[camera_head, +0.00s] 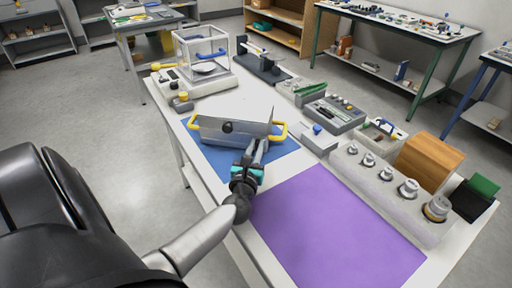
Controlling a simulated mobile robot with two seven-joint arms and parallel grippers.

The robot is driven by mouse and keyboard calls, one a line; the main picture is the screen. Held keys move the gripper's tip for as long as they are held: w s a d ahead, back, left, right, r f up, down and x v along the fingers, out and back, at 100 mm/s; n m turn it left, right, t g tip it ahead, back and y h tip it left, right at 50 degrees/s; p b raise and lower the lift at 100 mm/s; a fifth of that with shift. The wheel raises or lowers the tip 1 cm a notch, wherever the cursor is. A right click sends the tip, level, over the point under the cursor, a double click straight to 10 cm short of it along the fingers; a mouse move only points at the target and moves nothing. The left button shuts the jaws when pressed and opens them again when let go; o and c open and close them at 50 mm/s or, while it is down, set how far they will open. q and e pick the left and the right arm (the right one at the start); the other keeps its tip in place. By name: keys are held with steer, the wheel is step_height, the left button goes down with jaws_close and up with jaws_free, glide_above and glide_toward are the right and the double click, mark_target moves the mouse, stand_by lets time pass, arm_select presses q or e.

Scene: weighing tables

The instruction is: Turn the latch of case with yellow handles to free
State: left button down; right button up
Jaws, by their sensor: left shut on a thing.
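The case with yellow handles (210,124) stands on the blue mat (216,156) on the near table. One yellow handle (280,131) shows at its right side and another (193,122) at its left. Its light grey front panel carries a dark round knob (228,127). My left gripper (262,144) reaches up to the lower right of the case's front, right of the knob. It is shut on a small part there, which its fingers hide. I cannot make out the latch or how it is turned. My right gripper is not in view.
A grey tray (335,116) and a block of metal weights (387,174) line the right side, near a wooden block (428,160).

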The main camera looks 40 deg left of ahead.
arm_select(q)
steer(key=shift+m, duration=0.4)
steer(key=m, duration=0.1)
steer(key=m+p, duration=0.1)
steer(key=m, duration=0.1)
steer(key=shift+w+d+m, duration=0.1)
steer(key=shift+d+m, duration=0.15)
steer(key=shift+m, duration=0.15)
steer(key=m, duration=0.2)
steer(key=m+p, duration=0.1)
steer(key=m, duration=0.1)
steer(key=shift+w+d+f, duration=0.1)
steer(key=shift+d+f, duration=0.05)
steer(key=shift+f, duration=0.05)
steer(key=m, duration=0.2)
steer(key=m+p, duration=0.1)
steer(key=m, duration=0.2)
steer(key=shift+d+f+m+p, duration=0.15)
steer(key=shift+f+m+p, duration=0.1)
steer(key=shift+m+p, duration=0.15)
steer(key=shift+w+f+m, duration=0.1)
steer(key=shift+f+m, duration=0.05)
steer(key=shift+m, duration=0.7)
steer(key=shift+f+m, duration=0.1)
steer(key=shift+m, duration=0.75)
steer(key=shift+p, duration=0.3)
steer(key=c, duration=0.8)
jaws_free()
steer(key=shift+c, duration=0.2)
